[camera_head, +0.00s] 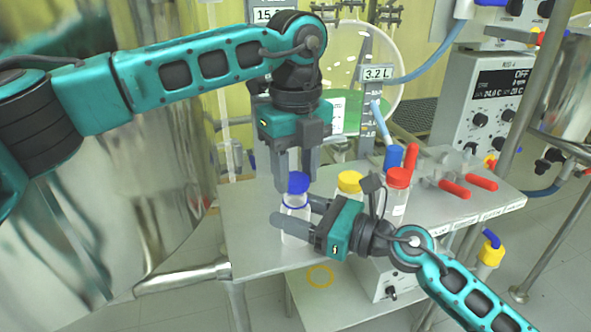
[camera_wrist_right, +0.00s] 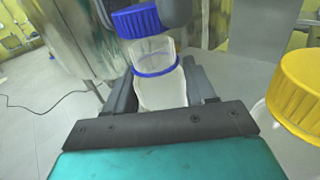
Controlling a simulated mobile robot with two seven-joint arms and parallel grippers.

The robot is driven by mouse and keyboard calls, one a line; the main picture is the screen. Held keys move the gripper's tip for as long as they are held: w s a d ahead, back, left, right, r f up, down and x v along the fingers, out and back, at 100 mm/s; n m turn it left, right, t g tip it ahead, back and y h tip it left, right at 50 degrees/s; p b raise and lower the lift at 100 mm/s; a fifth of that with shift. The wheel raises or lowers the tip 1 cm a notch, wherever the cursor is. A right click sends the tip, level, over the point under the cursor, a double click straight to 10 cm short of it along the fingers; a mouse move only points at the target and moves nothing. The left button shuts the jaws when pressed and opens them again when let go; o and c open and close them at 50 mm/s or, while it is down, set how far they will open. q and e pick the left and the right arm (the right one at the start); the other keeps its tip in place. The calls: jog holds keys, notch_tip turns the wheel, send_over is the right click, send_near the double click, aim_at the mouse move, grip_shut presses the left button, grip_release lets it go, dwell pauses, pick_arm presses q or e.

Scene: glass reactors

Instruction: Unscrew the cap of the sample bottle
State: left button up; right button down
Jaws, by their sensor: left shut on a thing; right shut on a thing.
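The sample bottle (camera_head: 294,200) is clear, with a blue ring round its neck, and stands upright near the table's left side. My right gripper (camera_head: 299,213) is shut on its body, coming from the right. The bottle also shows between the fingers in the right wrist view (camera_wrist_right: 160,92). The blue cap (camera_head: 298,183) is between the fingertips of my left gripper (camera_head: 295,178), which points down from above. In the wrist view the cap (camera_wrist_right: 136,20) sits above and left of the bare neck.
A yellow-capped bottle (camera_head: 349,184) and a red-capped bottle (camera_head: 397,190) stand to the right, the yellow one close to my right gripper. Red-handled valves (camera_head: 455,188) lie further right. A large metal vessel (camera_head: 110,210) fills the left. The table's front left is bare.

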aim_at(296, 178)
pick_arm(q)
jog(key=shift+r, duration=2.05)
pick_arm(e)
jog(key=shift+c, duration=1.4)
grip_release()
